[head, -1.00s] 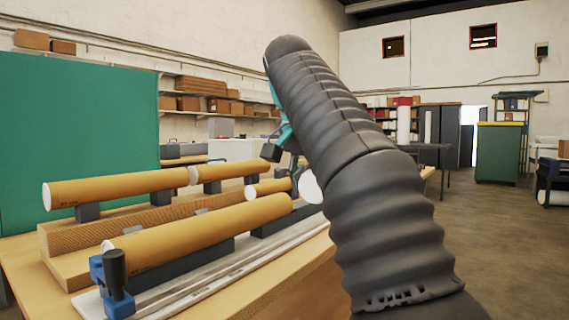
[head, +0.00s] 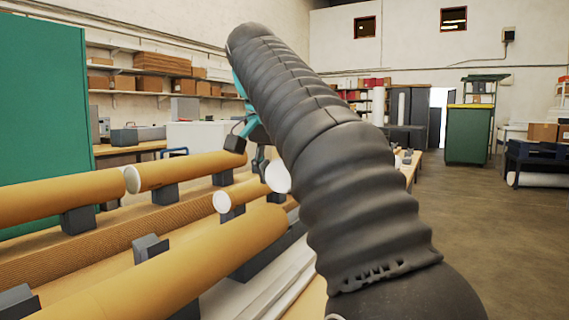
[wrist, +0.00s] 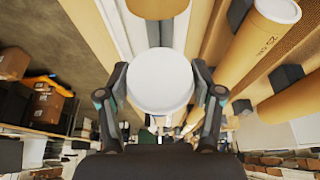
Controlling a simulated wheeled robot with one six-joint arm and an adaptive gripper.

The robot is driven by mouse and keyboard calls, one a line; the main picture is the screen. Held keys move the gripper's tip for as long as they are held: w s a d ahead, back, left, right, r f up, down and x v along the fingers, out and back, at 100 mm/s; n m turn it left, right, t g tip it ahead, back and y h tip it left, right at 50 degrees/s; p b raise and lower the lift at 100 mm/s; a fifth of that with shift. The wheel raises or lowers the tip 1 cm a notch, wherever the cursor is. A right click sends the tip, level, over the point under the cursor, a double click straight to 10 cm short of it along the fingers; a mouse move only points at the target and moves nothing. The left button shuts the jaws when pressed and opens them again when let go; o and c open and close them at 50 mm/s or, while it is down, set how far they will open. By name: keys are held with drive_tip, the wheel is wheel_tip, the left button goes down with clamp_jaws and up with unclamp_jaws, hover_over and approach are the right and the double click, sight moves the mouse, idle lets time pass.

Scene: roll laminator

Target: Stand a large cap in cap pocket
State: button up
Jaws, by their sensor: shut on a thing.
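My gripper (wrist: 160,88) is shut on a large white cap (wrist: 160,80), a round disc with its flat face toward the wrist camera. One dark finger presses each side of it. In the head view the cap (head: 278,178) shows partly beside my arm, which hides the rest. My gripper (head: 260,160) is held in the air close to the cardboard tubes. I cannot make out the cap pocket in either view.
Long brown tubes with white ends (head: 185,170) lie on dark supports to the left. A front tube (head: 190,260) runs close beside my arm. Pale rails lie along the bench's near edge. Open floor (head: 470,240) is at the right.

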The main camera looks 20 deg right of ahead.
drive_tip(key=shift+f+b, duration=2.1)
drive_tip(key=shift+f, duration=1.55)
drive_tip(key=shift+s+a, duration=0.15)
drive_tip(key=o, duration=1)
drive_tip(key=shift+o, duration=0.2)
drive_tip(key=shift+v, duration=3.65)
